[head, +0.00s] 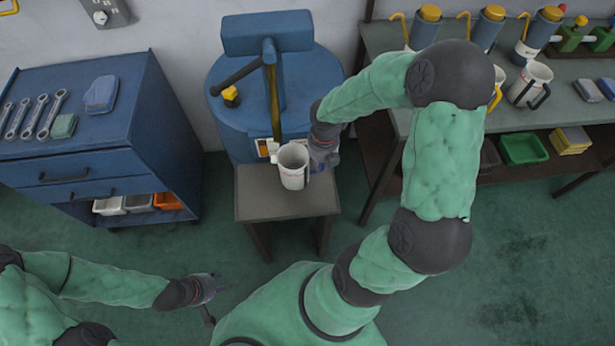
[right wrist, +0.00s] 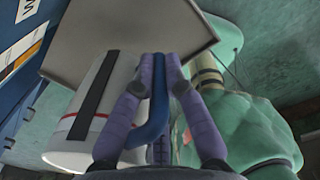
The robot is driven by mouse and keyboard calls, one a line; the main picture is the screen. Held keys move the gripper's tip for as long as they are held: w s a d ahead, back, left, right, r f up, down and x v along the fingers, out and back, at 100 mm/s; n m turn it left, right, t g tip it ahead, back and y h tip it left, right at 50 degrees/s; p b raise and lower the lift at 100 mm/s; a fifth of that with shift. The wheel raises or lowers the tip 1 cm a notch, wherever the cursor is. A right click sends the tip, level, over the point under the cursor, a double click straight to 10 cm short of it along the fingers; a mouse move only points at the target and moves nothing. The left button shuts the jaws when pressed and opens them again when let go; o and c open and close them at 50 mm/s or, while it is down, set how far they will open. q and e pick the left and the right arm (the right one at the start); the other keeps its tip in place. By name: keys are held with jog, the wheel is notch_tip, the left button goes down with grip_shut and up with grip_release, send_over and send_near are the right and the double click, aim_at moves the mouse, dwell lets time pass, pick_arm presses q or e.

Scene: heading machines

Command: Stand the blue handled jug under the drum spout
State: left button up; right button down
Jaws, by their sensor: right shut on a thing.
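The white jug (head: 292,168) is upright at the small grey stand (head: 262,204), below the front of the blue drum (head: 228,112). The drum's upright yellowish pipe and spout (head: 275,115) come down just behind the jug's rim. My right gripper (head: 322,158) is at the jug's right side. In the right wrist view its fingers (right wrist: 160,75) are shut on the jug's blue handle (right wrist: 158,105); the jug's white body (right wrist: 85,125) has a dark strip and a red line. I cannot tell whether its base touches the stand. My left gripper (head: 212,298) is open and empty, low over the floor.
A bench (head: 580,100) at the right holds another white jug (head: 530,85) with a dark handle and several blue canisters with yellow caps. A blue cabinet (head: 100,130) with wrenches on top stands left. My right arm spans the space between drum and bench. Green floor (head: 510,250) is clear.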

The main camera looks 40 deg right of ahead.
jog(key=w+f+b, duration=0.1)
jog(key=f, duration=0.1)
jog(key=w+a+f+b, duration=0.1)
jog(key=f, duration=0.2)
jog(key=w+a+f+b, duration=0.1)
jog(key=f+b, duration=0.1)
jog(key=shift+a+f, duration=0.15)
jog(key=shift+f, duration=0.25)
jog(key=shift+r, duration=0.1)
jog(key=c, duration=1.3)
grip_release()
notch_tip(320, 180, up, 12)
jog(key=p, duration=0.5)
